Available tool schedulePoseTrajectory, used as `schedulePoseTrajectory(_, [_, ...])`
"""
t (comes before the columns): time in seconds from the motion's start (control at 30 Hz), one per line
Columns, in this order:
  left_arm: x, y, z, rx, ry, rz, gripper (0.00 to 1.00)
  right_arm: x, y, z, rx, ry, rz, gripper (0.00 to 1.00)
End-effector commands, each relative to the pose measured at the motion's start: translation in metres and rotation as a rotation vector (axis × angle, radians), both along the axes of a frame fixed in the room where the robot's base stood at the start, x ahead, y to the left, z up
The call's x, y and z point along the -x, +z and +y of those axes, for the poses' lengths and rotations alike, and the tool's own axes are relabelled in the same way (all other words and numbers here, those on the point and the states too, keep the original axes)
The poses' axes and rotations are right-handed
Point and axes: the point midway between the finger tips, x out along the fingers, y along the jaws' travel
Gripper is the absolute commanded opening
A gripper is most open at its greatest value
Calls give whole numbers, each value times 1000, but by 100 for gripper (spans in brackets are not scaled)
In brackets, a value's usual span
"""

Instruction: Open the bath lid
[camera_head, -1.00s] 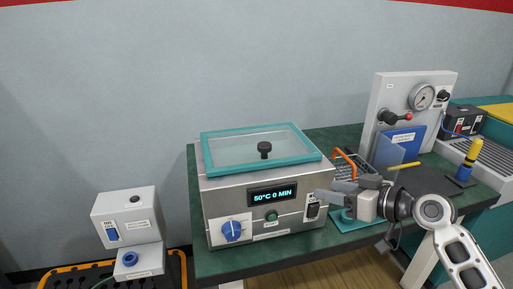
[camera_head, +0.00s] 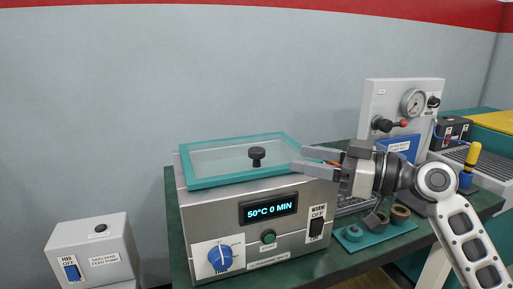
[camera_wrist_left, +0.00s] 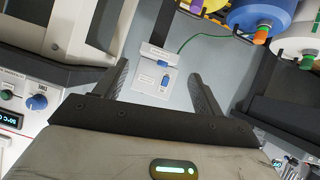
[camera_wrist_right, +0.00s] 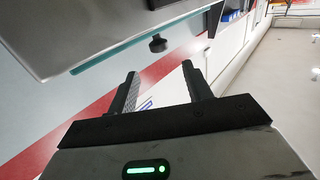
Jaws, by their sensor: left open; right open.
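The bath is a silver box (camera_head: 205,222) with a display reading 50°C 0 MIN. Its lid, a clear panel with a teal frame (camera_head: 235,178), lies shut on top. A black knob (camera_head: 257,155) stands on the lid; it also shows in the right wrist view (camera_wrist_right: 157,43). My right gripper (camera_head: 298,161) is open and empty at the lid's right edge, its fingers pointing left toward the knob but apart from it. My left gripper is out of the head view; in the left wrist view its fingers (camera_wrist_left: 160,85) are open and empty.
A white pump box (camera_head: 95,250) stands low at the left. A gauge panel (camera_head: 385,105) stands behind my right arm. A small teal tray (camera_head: 368,241) with round parts lies right of the bath. The wall behind the bath is bare.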

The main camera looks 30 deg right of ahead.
Motion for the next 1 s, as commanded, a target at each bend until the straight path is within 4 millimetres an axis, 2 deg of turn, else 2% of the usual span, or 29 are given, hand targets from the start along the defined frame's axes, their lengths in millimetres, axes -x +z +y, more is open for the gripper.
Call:
schedulePoseTrajectory(0.3, [1,12,0,4,4,18,69,-56,4,34,-1,0,-2,50])
schedulePoseTrajectory(0.5, [1,12,1,-3,6,30,69,-81,2,49,-4,-1,0,50])
schedulePoseTrajectory(0.7, [0,11,3,-14,7,30,69,-91,0,55,-1,-2,1,50])
schedulePoseTrajectory(0.97, [-2,11,3,-15,6,25,69,-91,-1,55,-1,-2,1,50])
schedulePoseTrajectory(1.0, [-2,12,3,-15,6,25,69,-91,0,55,-1,-2,1,39])
